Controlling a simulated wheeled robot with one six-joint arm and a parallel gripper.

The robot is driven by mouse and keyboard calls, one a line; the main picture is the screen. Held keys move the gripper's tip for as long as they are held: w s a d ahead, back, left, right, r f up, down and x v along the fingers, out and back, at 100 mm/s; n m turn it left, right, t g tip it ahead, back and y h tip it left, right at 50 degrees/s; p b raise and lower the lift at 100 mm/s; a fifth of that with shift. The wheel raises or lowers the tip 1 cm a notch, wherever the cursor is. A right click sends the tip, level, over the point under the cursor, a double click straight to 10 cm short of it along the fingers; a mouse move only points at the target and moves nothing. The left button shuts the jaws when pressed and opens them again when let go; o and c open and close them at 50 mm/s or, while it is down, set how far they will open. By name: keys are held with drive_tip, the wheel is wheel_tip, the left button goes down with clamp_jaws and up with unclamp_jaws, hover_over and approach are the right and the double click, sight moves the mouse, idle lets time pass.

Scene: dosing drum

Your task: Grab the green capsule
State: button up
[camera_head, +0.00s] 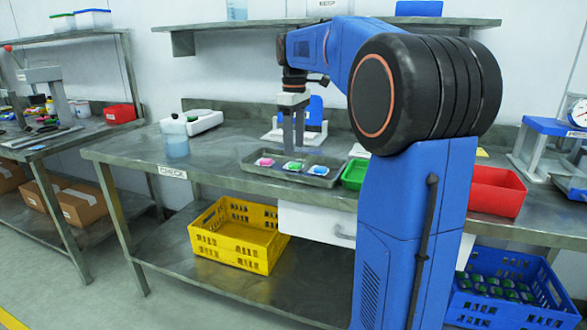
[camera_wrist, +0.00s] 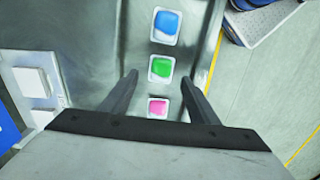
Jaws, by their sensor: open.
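The green capsule (camera_wrist: 160,68) sits in a white square holder, in the middle of a row in the wrist view. A blue capsule (camera_wrist: 167,24) is above it and a pink capsule (camera_wrist: 158,106) is below it, partly hidden by my gripper. My gripper (camera_wrist: 159,78) is open, with one finger on each side of the green capsule in the picture and nothing between them. In the head view my gripper (camera_head: 294,150) points straight down over the grey tray (camera_head: 258,169). The pink capsule (camera_head: 265,162) and the blue capsule (camera_head: 320,170) show there too; the green capsule (camera_head: 293,166) is just below the fingertips.
A green bin (camera_head: 355,174) stands right of the tray, and a red bin (camera_head: 497,190) farther right. A blue-and-white device (camera_head: 315,115) stands behind my gripper. The bench's front left is bare.

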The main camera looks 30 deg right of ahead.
sight(293, 163)
drive_tip(key=shift+a+f, duration=0.15)
drive_tip(key=shift+f, duration=2.8)
drive_tip(key=c, duration=1.1)
